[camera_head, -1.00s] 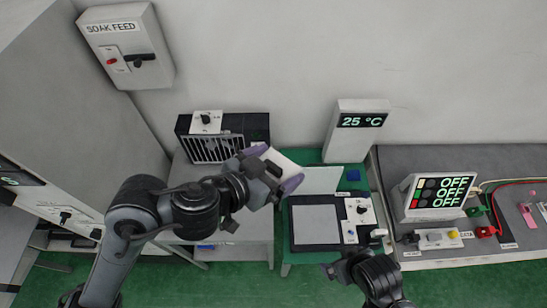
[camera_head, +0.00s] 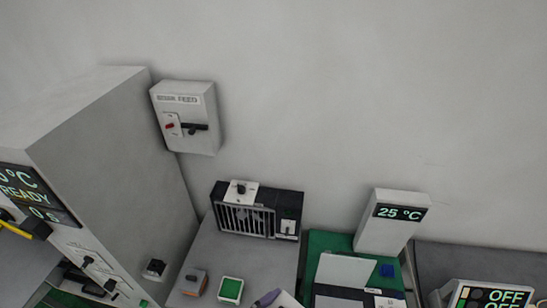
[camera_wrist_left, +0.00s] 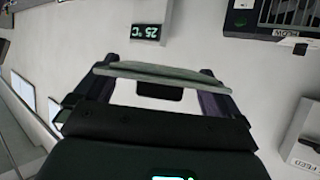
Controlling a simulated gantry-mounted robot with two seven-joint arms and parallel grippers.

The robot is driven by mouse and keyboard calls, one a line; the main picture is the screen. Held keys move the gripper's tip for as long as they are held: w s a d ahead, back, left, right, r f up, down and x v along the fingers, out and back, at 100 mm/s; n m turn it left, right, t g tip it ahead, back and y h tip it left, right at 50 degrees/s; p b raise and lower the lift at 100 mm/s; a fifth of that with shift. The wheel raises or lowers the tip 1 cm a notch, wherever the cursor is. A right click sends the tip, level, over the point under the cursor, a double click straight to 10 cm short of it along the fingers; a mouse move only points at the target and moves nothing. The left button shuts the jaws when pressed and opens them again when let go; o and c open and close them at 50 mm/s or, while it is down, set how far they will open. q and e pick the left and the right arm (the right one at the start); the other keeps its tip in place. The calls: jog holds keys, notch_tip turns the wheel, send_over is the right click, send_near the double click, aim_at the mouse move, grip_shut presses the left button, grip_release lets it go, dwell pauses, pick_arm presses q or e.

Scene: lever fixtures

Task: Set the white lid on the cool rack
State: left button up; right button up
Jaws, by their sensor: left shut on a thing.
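My left gripper (camera_wrist_left: 150,95) is shut on the white lid (camera_wrist_left: 160,72), a thin pale plate seen nearly edge-on between its two purple-grey fingers in the left wrist view. In the head view only a purple fingertip and a corner of the lid (camera_head: 288,301) show at the bottom edge. A black box with a slatted light front (camera_head: 246,218) stands at the back of the grey bench; I cannot tell whether it is the cool rack. Part of it shows at the top right of the left wrist view (camera_wrist_left: 285,14). My right gripper is out of view.
A 25 °C display (camera_head: 395,215) stands to the right. A wall switch box (camera_head: 186,117) hangs above left. A tall grey cabinet (camera_head: 110,170) stands left.

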pick_arm(q)
jog(key=a+f+n+t+y, duration=0.3)
jog(key=a+f+n+y, duration=0.2)
jog(key=a+f, duration=0.35)
jog(key=w+a+r+n+y, duration=0.1)
jog(key=w+a+n+y, duration=0.1)
jog(key=a, duration=0.6)
jog(key=w+a+r+n+y, duration=0.1)
jog(key=w+a+n+y, duration=0.1)
jog(key=a, duration=0.5)
jog(key=shift+w+a+r+t, duration=0.2)
jog(key=shift+w+a+t, duration=0.2)
jog(key=shift+w, duration=0.25)
